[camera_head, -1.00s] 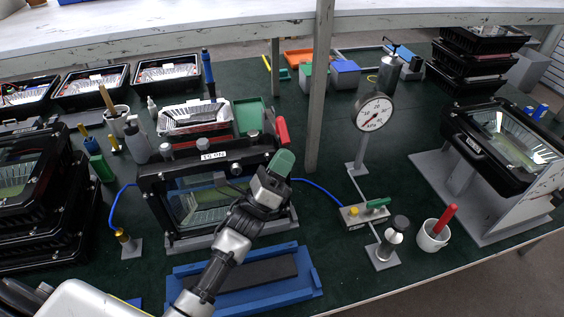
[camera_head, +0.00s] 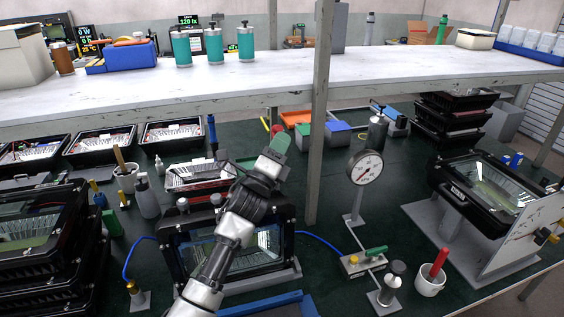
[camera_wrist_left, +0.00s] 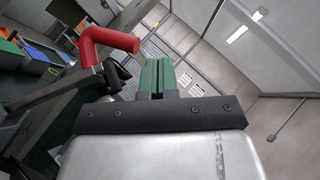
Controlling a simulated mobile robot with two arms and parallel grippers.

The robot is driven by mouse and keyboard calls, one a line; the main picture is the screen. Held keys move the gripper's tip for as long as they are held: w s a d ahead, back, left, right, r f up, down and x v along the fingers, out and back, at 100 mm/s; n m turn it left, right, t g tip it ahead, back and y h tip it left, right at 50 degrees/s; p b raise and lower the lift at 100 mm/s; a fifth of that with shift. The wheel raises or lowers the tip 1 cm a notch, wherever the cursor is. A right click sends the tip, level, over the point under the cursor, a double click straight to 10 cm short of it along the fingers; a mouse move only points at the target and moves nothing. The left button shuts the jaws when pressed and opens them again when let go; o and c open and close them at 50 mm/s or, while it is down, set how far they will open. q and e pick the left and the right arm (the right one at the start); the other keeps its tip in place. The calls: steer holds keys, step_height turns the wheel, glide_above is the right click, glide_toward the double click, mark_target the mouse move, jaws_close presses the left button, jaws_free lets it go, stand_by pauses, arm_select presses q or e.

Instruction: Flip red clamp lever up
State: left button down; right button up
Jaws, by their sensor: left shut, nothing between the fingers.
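The red clamp lever (camera_wrist_left: 96,58) shows in the left wrist view as a bent red handle on a dark arm, left of my fingers. Its bent end points toward them, with a visible gap between. My left gripper (camera_head: 280,143) has green fingertips, shut and empty, raised above the top right of the black floodlight housing (camera_head: 287,222). The shut fingers also show in the left wrist view (camera_wrist_left: 157,72). My right gripper is not in view.
A grey post (camera_head: 318,130) stands just right of the gripper. A dial gauge (camera_head: 366,167) and a white cup with a red handle (camera_head: 430,280) are farther right. Stacked black housings (camera_head: 45,240) stand at the left. A white shelf (camera_head: 130,95) crosses behind.

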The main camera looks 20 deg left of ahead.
arm_select(q)
steer(key=shift+w+a+r, duration=0.55)
steer(key=shift+w+r, duration=0.15)
steer(key=shift+w, duration=0.15)
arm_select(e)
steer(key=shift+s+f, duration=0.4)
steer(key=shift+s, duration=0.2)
